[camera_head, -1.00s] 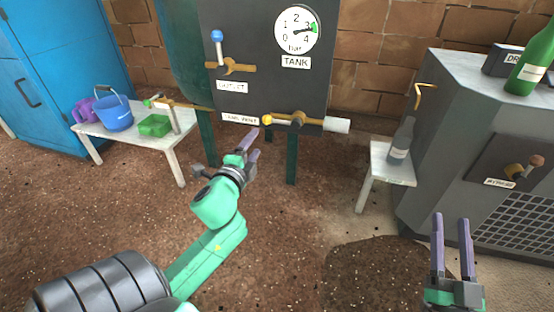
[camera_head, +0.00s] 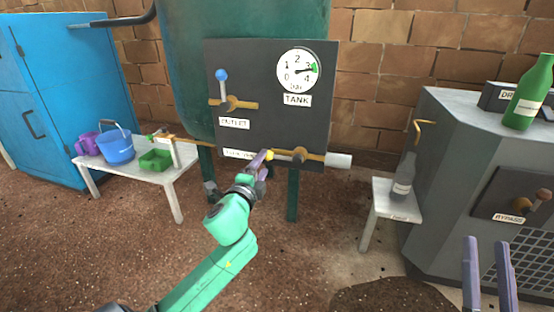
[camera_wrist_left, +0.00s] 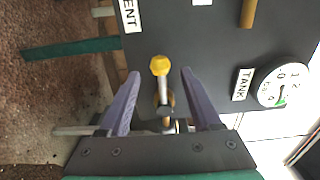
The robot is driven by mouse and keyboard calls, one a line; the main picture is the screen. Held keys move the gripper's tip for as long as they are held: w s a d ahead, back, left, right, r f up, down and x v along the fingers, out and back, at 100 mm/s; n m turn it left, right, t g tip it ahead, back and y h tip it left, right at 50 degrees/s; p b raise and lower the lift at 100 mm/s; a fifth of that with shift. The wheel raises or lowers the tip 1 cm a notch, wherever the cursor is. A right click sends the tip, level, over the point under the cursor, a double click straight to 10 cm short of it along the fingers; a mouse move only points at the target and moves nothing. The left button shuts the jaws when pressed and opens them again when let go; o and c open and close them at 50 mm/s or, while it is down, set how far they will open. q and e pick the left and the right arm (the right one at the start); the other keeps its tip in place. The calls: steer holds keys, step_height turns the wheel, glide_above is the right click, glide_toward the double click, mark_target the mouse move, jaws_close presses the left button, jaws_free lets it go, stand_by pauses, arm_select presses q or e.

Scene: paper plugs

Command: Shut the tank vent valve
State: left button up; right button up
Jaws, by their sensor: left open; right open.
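The tank vent valve is on the lower brass pipe of the dark panel. Its lever with a yellow knob (camera_wrist_left: 160,65) lies along the pipe, with the knob to the left of the pivot (camera_head: 300,155) in the head view. My left gripper (camera_head: 264,157) is open at the knob and partly hides it and the vent label (camera_head: 236,153). In the left wrist view the knob and lever show between the two spread fingers, with a gap on each side. My right gripper (camera_head: 487,240) is open and empty at the lower right, far from the panel.
The outlet valve's blue-knobbed lever (camera_head: 222,76) stands upright above. The tank gauge (camera_head: 298,70) reads about 3. A low table (camera_head: 180,172) with buckets is at the left.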

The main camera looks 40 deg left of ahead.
mark_target(267, 158)
arm_select(q)
steer(key=shift+p+x, duration=0.3)
steer(key=shift+x, duration=1.65)
steer(key=c, duration=0.9)
